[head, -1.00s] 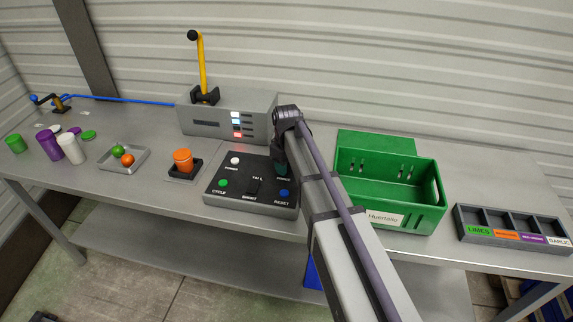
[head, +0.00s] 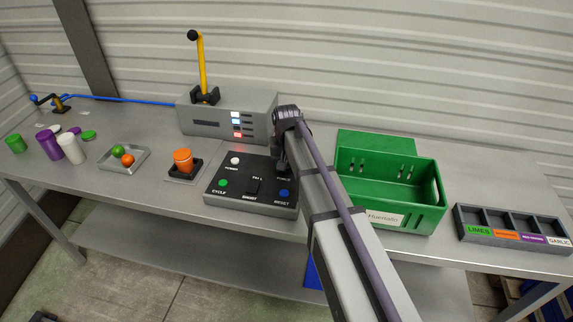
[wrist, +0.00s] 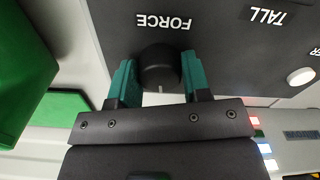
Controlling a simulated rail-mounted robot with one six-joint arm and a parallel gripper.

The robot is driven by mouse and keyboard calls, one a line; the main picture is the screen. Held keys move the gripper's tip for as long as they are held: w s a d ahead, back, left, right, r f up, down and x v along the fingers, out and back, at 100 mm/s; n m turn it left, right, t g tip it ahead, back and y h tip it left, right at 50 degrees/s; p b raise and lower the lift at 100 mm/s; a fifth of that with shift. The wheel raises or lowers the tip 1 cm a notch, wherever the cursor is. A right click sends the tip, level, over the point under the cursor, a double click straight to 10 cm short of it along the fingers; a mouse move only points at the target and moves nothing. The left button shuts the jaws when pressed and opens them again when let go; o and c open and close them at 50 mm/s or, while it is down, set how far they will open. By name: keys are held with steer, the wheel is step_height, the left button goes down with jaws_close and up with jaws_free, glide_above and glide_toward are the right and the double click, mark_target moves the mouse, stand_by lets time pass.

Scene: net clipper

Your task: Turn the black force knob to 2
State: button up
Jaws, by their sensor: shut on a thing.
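The black force knob (wrist: 160,68) sits on the dark control panel under the word FORCE, which appears upside down in the wrist view. A small pale pointer mark shows on the knob's edge toward my gripper. My gripper (wrist: 159,78) is shut on the knob, with one green finger on each side of it. In the head view my arm hides the knob and most of the gripper at the right rear of the control panel (head: 222,197). No number scale around the knob is readable.
The panel also has a white button (head: 235,161), a green button (head: 223,183), a blue button (head: 284,193) and a black switch (head: 253,186). The grey machine (head: 215,122) with a yellow lever (head: 202,68) stands behind. A green crate (head: 400,178) is close on the right.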

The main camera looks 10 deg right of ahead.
steer(key=shift+m, duration=0.6)
steer(key=o, duration=0.9)
steer(key=shift+r, duration=0.1)
step_height(320, 180, up, 11)
steer(key=p, duration=1.1)
steer(key=shift+f, duration=0.2)
